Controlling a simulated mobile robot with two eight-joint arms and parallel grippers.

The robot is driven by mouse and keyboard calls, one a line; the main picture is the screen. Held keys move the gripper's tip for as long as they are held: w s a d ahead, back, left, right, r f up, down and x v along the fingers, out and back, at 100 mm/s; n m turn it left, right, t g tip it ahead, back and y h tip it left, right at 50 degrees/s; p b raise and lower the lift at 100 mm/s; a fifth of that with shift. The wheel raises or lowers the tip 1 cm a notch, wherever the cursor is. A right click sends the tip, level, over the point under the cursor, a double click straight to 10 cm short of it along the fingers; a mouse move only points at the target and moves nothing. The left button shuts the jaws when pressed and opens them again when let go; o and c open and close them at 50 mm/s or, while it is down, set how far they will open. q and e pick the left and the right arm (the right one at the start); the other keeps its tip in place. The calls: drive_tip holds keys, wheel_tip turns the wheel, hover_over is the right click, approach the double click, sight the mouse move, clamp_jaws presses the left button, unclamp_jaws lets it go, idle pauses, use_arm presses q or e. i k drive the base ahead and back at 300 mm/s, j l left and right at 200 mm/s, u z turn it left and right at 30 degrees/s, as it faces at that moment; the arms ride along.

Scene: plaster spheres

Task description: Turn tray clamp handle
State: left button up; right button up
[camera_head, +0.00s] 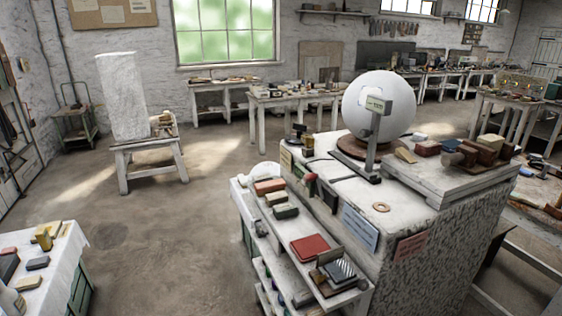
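No gripper of mine shows in the head view. A large white plaster sphere (378,108) rests on a round brown base (362,148) on top of a speckled stone-like block (430,262). A grey upright stand (373,140) with a small display head is in front of the sphere. A small red knob (310,178) sits by a dark panel on the block's left side; I cannot tell whether it is the clamp handle. A white tray-like shelf (322,284) along that side carries a red block, a striped block and several others.
A white-covered table (62,262) with small blocks is at the lower left. A tall white block (122,97) stands on a wooden stand (150,155). Workbenches (290,95) line the back wall. The concrete floor (165,230) between the left table and the block is clear.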

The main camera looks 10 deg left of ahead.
sight(447, 160)
drive_tip(key=i+j+z, duration=0.1)
drive_tip(key=j, duration=0.6)
drive_tip(key=i+j+z, duration=0.15)
drive_tip(key=j, duration=0.5)
drive_tip(key=i+j+z, duration=0.1)
drive_tip(key=j, duration=0.6)
drive_tip(key=i, duration=0.25)
